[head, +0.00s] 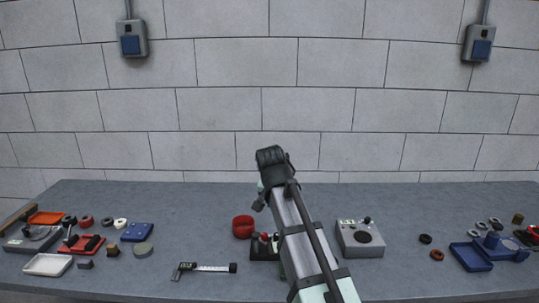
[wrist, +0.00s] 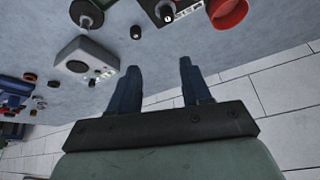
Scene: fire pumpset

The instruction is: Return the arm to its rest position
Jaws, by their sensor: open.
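My gripper (wrist: 160,65) shows in the wrist view with its two dark fingers apart and nothing between them. It is over the grey table (wrist: 155,80), clear of the objects there. In the head view my arm rises from the bottom edge, right of the middle, up to a dark joint in front of the wall. The fingers are mostly hidden behind the arm there. A red round part (head: 243,227) stands just left of the arm, and it also shows at the top of the wrist view (wrist: 229,12).
A grey-white box with a dark dial (head: 360,239) stands right of my arm. Trays and small parts crowd the left side; a blue tray (head: 470,257) and rings lie at the right. The back middle is clear before the block wall (head: 225,110).

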